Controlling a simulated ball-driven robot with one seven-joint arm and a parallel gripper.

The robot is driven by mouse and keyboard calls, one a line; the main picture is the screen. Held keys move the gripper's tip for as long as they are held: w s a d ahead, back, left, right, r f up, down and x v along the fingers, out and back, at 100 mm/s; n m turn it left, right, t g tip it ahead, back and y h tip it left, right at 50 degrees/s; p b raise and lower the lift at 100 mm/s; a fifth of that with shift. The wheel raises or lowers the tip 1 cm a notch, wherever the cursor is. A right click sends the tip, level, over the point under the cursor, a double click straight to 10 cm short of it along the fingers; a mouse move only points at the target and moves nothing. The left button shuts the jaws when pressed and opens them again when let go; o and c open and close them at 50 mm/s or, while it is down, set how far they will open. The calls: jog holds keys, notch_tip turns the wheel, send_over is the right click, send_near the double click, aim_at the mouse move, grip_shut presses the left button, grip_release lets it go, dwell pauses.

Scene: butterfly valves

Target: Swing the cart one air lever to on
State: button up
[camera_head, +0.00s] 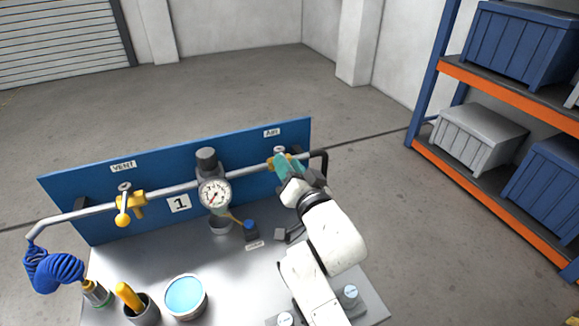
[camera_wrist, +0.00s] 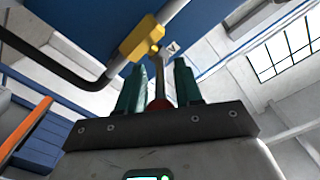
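The air valve (camera_head: 276,162) has a yellow body on the grey pipe, below the AIR label at the right end of cart one's blue panel (camera_head: 240,150). The wrist view shows its yellow body (camera_wrist: 141,38) up close, with a lever (camera_wrist: 159,76) running from it down between my fingers to a reddish end. My gripper (camera_head: 283,164) has teal fingers and is at the air valve, covering most of it in the head view. In the wrist view my gripper (camera_wrist: 158,85) is open, its fingers on both sides of the lever with gaps visible.
The vent valve (camera_head: 130,206) with a yellow lever is at left on the same pipe. A pressure gauge (camera_head: 214,193) is mid-pipe. A blue-topped tin (camera_head: 185,296), a cup (camera_head: 140,309) and a coiled blue hose (camera_head: 54,270) are at front left. Shelving (camera_head: 470,175) stands at right.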

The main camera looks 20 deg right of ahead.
grip_shut()
